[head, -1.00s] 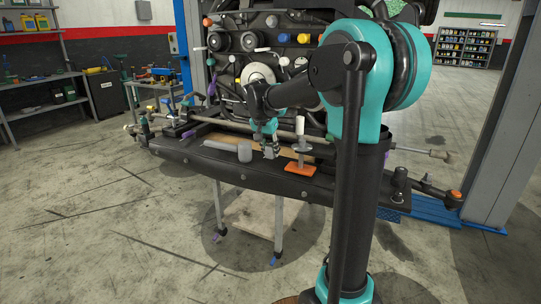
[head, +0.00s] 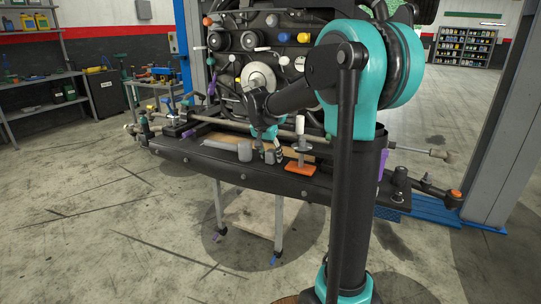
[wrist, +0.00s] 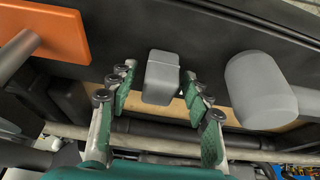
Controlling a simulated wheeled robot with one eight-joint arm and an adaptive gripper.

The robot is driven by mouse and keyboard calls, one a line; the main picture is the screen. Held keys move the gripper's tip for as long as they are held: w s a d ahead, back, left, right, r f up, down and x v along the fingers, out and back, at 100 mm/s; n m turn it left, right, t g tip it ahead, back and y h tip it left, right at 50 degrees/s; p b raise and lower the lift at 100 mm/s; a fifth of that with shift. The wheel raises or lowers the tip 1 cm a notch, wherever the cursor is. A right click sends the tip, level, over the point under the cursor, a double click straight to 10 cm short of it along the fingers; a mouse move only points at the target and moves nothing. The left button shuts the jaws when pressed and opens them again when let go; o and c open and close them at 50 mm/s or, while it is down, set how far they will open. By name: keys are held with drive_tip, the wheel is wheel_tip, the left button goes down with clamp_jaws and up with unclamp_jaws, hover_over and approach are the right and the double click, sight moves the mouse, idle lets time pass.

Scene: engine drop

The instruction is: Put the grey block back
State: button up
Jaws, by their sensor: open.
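The grey block (wrist: 162,78) stands on the black beam, between the two fingers of my gripper (wrist: 160,72) in the wrist view. My gripper is open, with a gap showing between each finger and the block. In the head view my gripper (head: 270,152) reaches down at the beam, and the small grey block (head: 269,157) shows low between its fingers. The block's underside is hidden, so I cannot tell exactly what it rests on.
A larger grey cylinder (head: 245,151) lies beside the block, at right in the wrist view (wrist: 260,92). An orange plate with a post (head: 300,168) stands on the other side. The black beam (head: 220,172) runs below the engine, with a rod (head: 230,124) behind.

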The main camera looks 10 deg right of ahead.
drive_tip(key=v, duration=1.2)
drive_tip(key=shift+r, duration=0.15)
